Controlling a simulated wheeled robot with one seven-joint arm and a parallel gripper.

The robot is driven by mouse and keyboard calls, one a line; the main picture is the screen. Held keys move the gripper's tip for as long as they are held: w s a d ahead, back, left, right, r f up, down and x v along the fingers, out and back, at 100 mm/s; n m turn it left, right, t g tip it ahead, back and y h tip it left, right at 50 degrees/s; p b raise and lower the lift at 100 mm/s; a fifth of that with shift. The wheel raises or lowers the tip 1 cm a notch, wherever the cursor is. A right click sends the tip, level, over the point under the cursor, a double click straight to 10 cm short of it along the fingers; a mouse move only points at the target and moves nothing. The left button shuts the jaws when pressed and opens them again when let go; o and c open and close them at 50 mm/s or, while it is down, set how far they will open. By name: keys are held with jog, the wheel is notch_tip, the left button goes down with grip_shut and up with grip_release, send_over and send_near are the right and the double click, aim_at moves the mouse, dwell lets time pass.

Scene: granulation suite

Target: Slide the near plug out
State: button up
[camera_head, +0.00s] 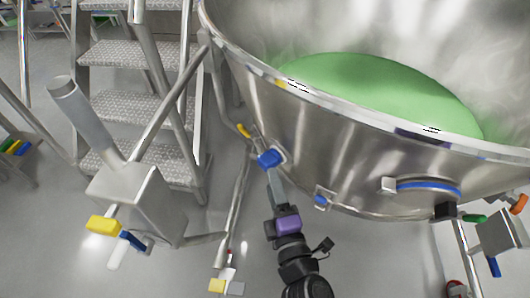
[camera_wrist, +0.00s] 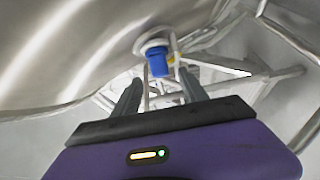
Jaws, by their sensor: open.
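A blue plug (camera_head: 268,158) sits in a round pale fitting on the outer wall of the large steel vessel (camera_head: 300,130). My gripper (camera_head: 273,174) reaches up to this plug from below. In the wrist view the same blue plug (camera_wrist: 159,64) shows between and beyond the fingertips of my open gripper (camera_wrist: 159,84). The fingers do not appear closed on it; whether they touch it I cannot tell. A second, smaller blue plug (camera_head: 320,200) sits in a fitting lower right on the vessel wall. The frames do not label either one as the near plug.
The vessel holds green material (camera_head: 375,90). Metal steps (camera_head: 130,110) with rails stand at left. A steel box on a post (camera_head: 135,200) with yellow and blue parts stands at lower left. A yellow part (camera_head: 243,130) lies close beyond the plug. A blue-edged fitting (camera_head: 428,187) is at right.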

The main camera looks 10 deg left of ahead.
aim_at(266, 162)
jog(key=shift+p+x, duration=0.5)
jog(key=shift+x, duration=3.35)
jog(key=shift+c, duration=0.2)
grip_shut()
